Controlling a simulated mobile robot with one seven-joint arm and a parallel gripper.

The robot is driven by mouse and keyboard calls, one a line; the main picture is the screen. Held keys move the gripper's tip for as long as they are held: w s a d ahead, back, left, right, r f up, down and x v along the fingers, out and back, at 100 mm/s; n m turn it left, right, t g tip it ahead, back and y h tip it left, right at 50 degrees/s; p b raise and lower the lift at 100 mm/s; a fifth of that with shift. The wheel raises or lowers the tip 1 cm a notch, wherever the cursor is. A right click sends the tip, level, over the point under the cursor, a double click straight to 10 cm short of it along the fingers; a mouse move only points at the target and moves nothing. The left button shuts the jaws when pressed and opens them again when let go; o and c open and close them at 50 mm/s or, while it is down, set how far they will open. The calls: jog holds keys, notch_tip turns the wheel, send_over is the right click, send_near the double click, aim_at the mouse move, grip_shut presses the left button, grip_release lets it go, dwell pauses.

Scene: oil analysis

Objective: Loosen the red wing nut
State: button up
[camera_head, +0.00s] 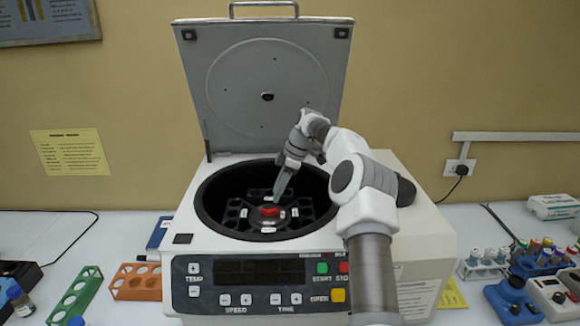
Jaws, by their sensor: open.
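The red wing nut (270,211) sits at the centre of the dark rotor (292,224) inside the open centrifuge (425,232). My gripper (278,197) points down into the bowl, just above and slightly right of the wing nut. Its fingers are seen nearly edge-on, so the gap between them is hard to make out. Nothing shows between them. I cannot tell whether the fingertips touch the nut. The centrifuge lid (268,85) stands raised behind the bowl.
The bowl wall surrounds my gripper on all sides. A green rack (75,300) and an orange rack (136,282) stand left of the centrifuge. Tube racks (484,264) and small blue and white devices (512,300) stand on the right.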

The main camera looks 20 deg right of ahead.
jog(key=p+v, duration=0.1)
jog(key=v, duration=1)
jog(key=shift+r+p, duration=0.2)
jog(key=shift+p, duration=0.1)
jog(key=s+a+r+m+h+b, duration=0.1)
jog(key=s+a+r+h+b, duration=0.15)
jog(key=a+r, duration=0.65)
jog(key=s+a+r+m+t+h+b, duration=0.15)
jog(key=s+a+m, duration=0.25)
jog(key=s+a, duration=0.65)
jog(key=s+f+m+b, duration=0.1)
jog(key=s+f+m, duration=0.2)
jog(key=s, duration=0.6)
jog(key=s+f+m+t+b, duration=0.1)
jog(key=s+f+m, duration=0.1)
jog(key=s+f, duration=0.4)
jog(key=s+a+f+m+t+b, duration=0.1)
jog(key=s+f+m, duration=0.2)
jog(key=s, duration=0.9)
notch_tip(320, 180, down, 2)
jog(key=shift+s+f+m, duration=0.1)
jog(key=shift+s+m, duration=0.2)
